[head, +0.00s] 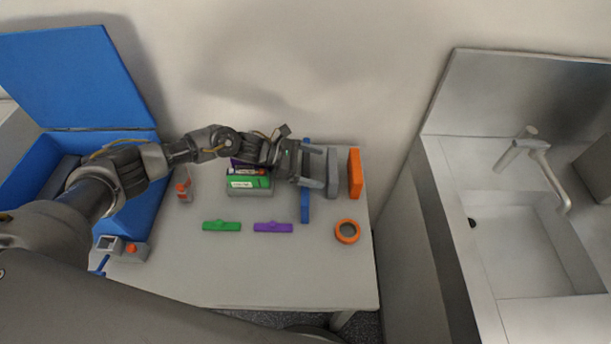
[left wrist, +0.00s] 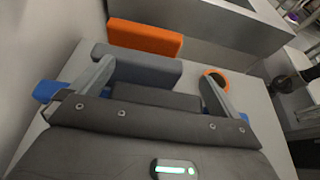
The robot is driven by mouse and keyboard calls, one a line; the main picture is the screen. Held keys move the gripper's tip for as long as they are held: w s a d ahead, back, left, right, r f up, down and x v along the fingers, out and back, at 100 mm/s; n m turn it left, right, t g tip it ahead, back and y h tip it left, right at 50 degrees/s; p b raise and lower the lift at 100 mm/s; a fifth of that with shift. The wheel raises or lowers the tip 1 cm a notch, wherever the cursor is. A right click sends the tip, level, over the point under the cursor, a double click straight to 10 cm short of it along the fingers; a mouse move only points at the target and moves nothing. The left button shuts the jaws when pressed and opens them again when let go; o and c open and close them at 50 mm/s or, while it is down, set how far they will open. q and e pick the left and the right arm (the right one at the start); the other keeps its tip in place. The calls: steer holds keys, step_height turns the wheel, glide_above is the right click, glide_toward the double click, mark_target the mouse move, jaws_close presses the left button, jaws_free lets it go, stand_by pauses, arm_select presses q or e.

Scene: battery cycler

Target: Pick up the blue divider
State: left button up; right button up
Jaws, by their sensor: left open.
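The blue divider (head: 305,206) lies lengthwise on the table, running from back to front. My left gripper (head: 318,167) is over its middle and hides that part. In the left wrist view, one blue end shows at the left (left wrist: 46,91) beside my left gripper (left wrist: 160,76), and a small bit of the other end at the right. The left fingers are spread apart and point toward the grey divider (head: 333,174), which stands to the right. I cannot tell whether the fingers touch either divider. My right gripper is not in view.
An orange divider (head: 354,173) stands right of the grey one. An orange ring (head: 347,231) lies in front. Green (head: 222,226) and purple (head: 273,228) pieces and a battery holder (head: 249,189) are left. A blue open box (head: 140,205) stands far left; a sink is right.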

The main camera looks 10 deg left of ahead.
arm_select(q)
steer(key=shift+c, duration=0.4)
steer(key=c, duration=1)
steer(key=shift+w, duration=0.1)
steer(key=c, duration=0.4)
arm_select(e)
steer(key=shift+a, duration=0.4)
arm_select(q)
steer(key=shift+r, duration=0.1)
